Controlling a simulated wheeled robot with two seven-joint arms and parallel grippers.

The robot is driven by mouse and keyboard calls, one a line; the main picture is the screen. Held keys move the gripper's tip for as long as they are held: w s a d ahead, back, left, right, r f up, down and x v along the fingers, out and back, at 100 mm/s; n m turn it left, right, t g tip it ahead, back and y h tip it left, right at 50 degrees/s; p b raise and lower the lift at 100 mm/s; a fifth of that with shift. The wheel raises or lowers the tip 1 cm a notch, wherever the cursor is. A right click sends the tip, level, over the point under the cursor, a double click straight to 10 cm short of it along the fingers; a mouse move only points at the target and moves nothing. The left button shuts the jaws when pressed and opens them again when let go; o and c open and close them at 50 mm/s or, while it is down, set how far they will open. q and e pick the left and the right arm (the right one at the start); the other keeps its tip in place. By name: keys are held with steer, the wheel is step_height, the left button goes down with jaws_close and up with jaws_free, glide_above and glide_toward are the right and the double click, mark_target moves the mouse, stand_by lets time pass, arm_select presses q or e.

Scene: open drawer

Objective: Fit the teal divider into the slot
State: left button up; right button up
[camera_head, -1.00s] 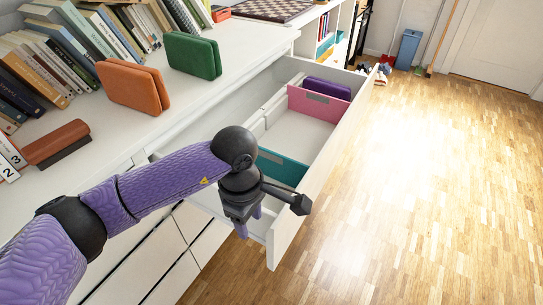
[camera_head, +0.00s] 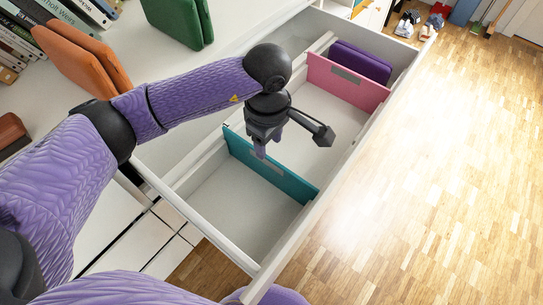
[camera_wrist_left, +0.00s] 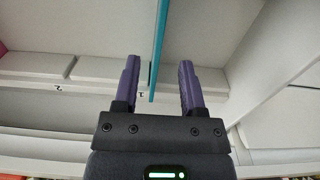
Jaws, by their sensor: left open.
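The teal divider (camera_head: 270,170) stands upright across the open drawer (camera_head: 242,205) in the head view. My left gripper (camera_head: 259,150) is above its top edge, pointing down. In the left wrist view the divider (camera_wrist_left: 158,40) shows nearly edge-on between the open fingers of the left gripper (camera_wrist_left: 160,63), with a gap on each side. A rail with small dark marks (camera_wrist_left: 141,92) runs along the drawer side near the divider's end. I cannot tell whether that end sits in a slot. My right gripper is not in view.
A pink divider (camera_head: 345,85) stands farther back in the drawer, with a purple object (camera_head: 361,62) behind it. The cabinet top holds a green case (camera_head: 178,18), an orange case (camera_head: 80,55) and books. The drawer floor on both sides of the teal divider is bare.

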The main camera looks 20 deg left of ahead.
arm_select(q)
steer(key=b, duration=0.5)
glide_above(268, 180)
steer(key=f, duration=0.8)
steer(key=shift+w+a+f, duration=0.1)
steer(key=shift+w+f, duration=0.1)
steer(key=shift+f, duration=0.1)
steer(key=shift+r+p, duration=0.15)
steer(key=shift+p, duration=0.15)
steer(key=shift+c, duration=0.6)
jaws_close()
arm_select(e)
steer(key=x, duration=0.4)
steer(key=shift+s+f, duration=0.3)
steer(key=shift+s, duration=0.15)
